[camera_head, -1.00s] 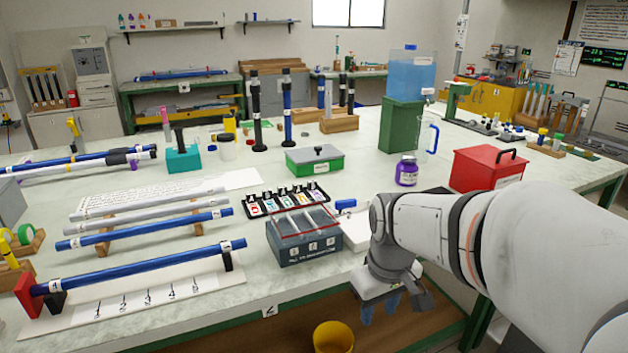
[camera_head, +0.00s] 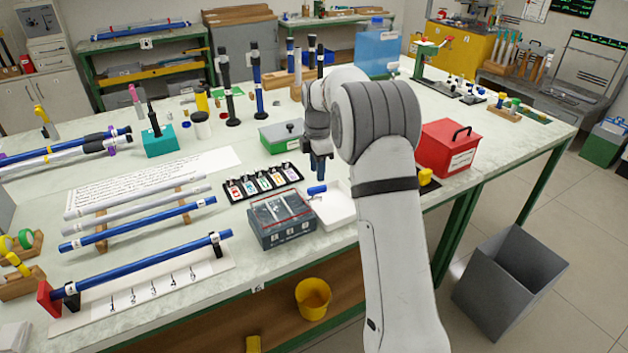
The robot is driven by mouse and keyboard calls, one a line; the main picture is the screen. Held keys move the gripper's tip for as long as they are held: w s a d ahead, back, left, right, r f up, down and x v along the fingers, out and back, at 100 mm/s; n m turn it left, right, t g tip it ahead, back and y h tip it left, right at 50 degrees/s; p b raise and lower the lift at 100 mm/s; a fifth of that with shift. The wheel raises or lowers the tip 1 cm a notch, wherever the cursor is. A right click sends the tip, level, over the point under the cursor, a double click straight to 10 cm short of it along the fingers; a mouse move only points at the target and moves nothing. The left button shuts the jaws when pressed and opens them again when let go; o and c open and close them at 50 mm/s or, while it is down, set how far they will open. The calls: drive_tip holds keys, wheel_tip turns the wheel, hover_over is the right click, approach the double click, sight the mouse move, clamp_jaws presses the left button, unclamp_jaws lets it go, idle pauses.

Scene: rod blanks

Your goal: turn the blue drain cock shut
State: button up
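A small blue handle (camera_head: 317,189), which looks like the drain cock, sits at the right side of the dark box with a clear lid (camera_head: 281,235). It lies sideways in the picture, over the back left of a white tray (camera_head: 338,206). My gripper (camera_head: 320,172) points down just above and behind the blue handle, and looks apart from it. My arm hides the bench behind and to the right of the gripper.
A rack of coloured tags (camera_head: 262,184) and a green box (camera_head: 281,137) stand left of my gripper. A red box (camera_head: 447,148) stands right of my arm. A yellow bucket (camera_head: 313,298) is below the bench edge, and a grey bin (camera_head: 510,283) stands on the floor.

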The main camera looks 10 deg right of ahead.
sight(317, 188)
wheel_tip(317, 188, down, 6)
idle(0.4)
drive_tip(key=shift+c, duration=0.3)
